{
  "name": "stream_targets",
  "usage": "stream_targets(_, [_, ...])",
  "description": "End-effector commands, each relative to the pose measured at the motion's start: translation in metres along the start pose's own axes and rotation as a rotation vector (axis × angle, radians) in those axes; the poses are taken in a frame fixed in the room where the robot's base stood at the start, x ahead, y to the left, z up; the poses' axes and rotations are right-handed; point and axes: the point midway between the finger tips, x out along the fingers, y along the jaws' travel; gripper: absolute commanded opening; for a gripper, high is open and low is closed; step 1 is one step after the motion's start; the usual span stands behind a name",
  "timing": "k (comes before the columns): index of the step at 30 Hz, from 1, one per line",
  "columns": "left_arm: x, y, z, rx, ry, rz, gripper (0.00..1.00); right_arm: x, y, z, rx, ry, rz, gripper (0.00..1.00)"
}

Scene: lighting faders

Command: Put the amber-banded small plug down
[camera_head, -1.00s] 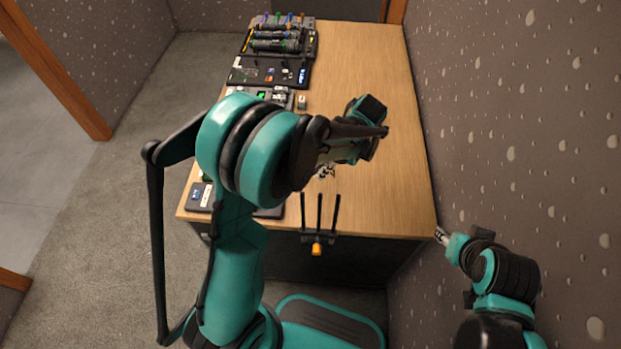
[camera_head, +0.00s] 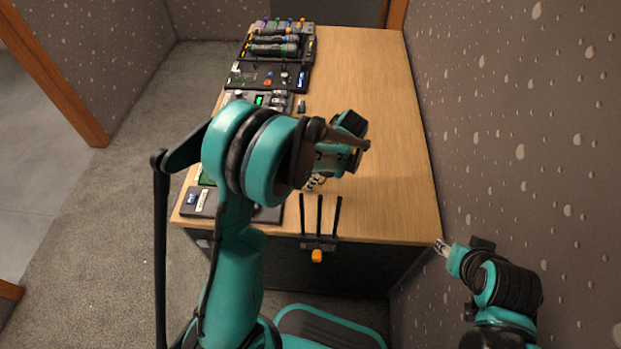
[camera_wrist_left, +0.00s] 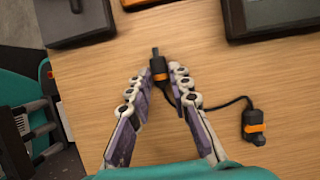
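In the left wrist view a black plug with an amber band (camera_wrist_left: 158,72) lies between the fingertips of my left gripper (camera_wrist_left: 158,76). The fingers stand on either side, with a narrow gap visible on the left, and the plug seems to lie on the wood. A black cable runs from it to another amber-banded plug (camera_wrist_left: 254,126) at the right. In the head view my left gripper (camera_head: 315,181) is low over the near part of the table, partly hidden by my arm. My right gripper (camera_head: 442,247) is off the table's right corner; its opening is too small to judge.
The wooden table (camera_head: 375,130) is clear on its right side. Dark consoles (camera_head: 268,76) line its left edge. A rack with upright black prongs (camera_head: 319,240) is at the front edge. A speckled wall (camera_head: 520,120) stands close at right.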

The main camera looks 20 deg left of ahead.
Motion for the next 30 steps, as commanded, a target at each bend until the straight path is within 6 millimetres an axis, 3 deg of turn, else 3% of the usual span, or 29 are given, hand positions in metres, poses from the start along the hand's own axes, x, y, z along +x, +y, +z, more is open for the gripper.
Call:
stream_targets(1, [0.0,0.0,0.0,0.0,0.0,0.0,0.3,0.0,0.0,0.0,0.0,0.0,0.0,0.4])
stream_targets(3, [0.0,0.0,0.0,0.0,0.0,0.0,0.4,0.0,0.0,0.0,0.0,0.0,0.0,0.4])
stream_targets(14, [-0.006,0.0,0.001,0.0,0.0,0.0,0.4,-0.001,0.0,-0.001,0.0,0.0,0.0,0.4])
stream_targets(30, [-0.11,0.0,0.002,0.001,0.0,0.0,0.4,-0.036,0.0,-0.026,0.0,0.0,0.0,0.4])
